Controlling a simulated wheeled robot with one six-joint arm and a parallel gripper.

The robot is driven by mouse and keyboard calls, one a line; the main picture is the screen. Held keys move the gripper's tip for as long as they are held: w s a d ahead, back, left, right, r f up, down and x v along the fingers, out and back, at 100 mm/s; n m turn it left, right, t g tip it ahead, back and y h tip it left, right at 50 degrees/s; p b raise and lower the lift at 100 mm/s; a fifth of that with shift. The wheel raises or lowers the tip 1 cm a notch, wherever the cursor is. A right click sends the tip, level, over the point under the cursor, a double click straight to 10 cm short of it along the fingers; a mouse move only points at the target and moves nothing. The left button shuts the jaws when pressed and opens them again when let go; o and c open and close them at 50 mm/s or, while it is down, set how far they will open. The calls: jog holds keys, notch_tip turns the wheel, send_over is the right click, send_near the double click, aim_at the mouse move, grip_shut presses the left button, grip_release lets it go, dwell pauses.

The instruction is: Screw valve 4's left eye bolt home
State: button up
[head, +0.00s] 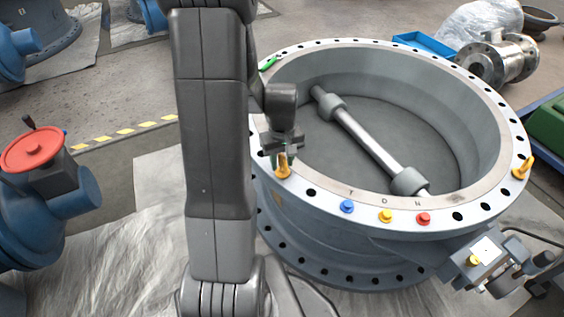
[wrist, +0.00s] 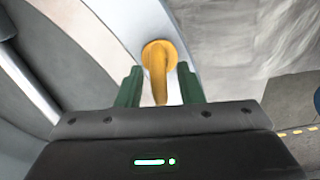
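The valve (head: 320,225) is a large grey ring body with a flange full of holes and a shaft across its bore. Its left eye bolt (head: 283,166) is yellow and stands on the near left of the flange. My gripper (head: 281,157) is right above it in the head view. In the wrist view the eye bolt (wrist: 158,62) shows between the two green fingers (wrist: 160,88), with gaps on both sides, so my gripper is open around it. Whether the bolt's collar touches the flange is hard to tell.
A second yellow eye bolt (head: 523,167) stands on the flange's right. Blue (head: 347,206), yellow (head: 386,215) and red (head: 423,219) plugs sit along the near rim. A green object (head: 268,63) lies on the far left rim. A blue valve with a red handwheel (head: 34,148) stands at left.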

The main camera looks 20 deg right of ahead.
jog(key=shift+f, duration=0.1)
grip_shut()
